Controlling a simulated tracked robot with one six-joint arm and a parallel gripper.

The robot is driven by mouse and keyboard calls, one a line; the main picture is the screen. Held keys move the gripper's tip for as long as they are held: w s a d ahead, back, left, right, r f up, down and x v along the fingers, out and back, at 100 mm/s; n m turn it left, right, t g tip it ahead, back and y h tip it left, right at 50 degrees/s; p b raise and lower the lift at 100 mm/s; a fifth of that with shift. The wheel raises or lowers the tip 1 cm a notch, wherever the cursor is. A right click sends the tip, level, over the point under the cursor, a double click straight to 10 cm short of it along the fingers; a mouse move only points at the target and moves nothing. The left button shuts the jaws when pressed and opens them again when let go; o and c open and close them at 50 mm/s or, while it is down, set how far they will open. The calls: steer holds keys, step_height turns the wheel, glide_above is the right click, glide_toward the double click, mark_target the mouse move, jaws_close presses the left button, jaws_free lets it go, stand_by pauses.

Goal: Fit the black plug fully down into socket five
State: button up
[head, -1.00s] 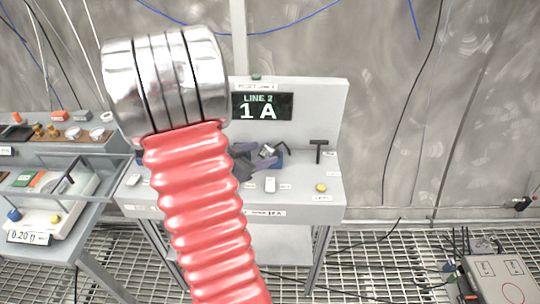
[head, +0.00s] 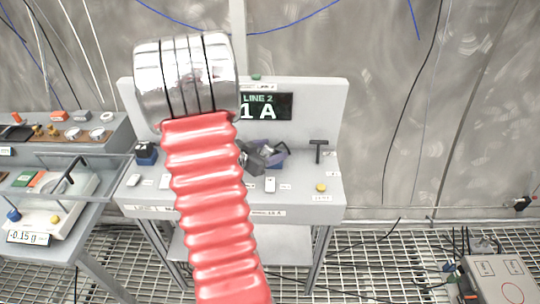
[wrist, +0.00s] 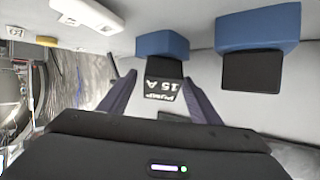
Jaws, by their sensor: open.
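In the wrist view, the dark fingers of my gripper (wrist: 160,78) are spread apart, one on each side of a black plug (wrist: 163,82). The plug carries a label that reads "PUMP 15 A", upside down in this view. It is against a blue block (wrist: 160,43). I cannot tell whether the fingers touch the plug or how deep it sits. A second blue block (wrist: 258,32) with a black face stands to the right. In the head view my gripper (head: 262,157) is low over the grey bench. No socket number is readable, so I cannot pick out socket five.
The bench (head: 305,195) has an upright panel with a "LINE 2" display (head: 265,106). On it are a blue block (head: 146,153), a black T-shaped handle (head: 319,150) and a yellow button (head: 321,188). My red arm hides the bench's middle left. A scale stand (head: 50,205) is at left.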

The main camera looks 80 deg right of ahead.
stand_by(0.5)
steer(key=c, duration=1.3)
steer(key=shift+r, duration=0.15)
step_height(320, 180, up, 10)
steer(key=shift+f, duration=0.15)
stand_by(0.5)
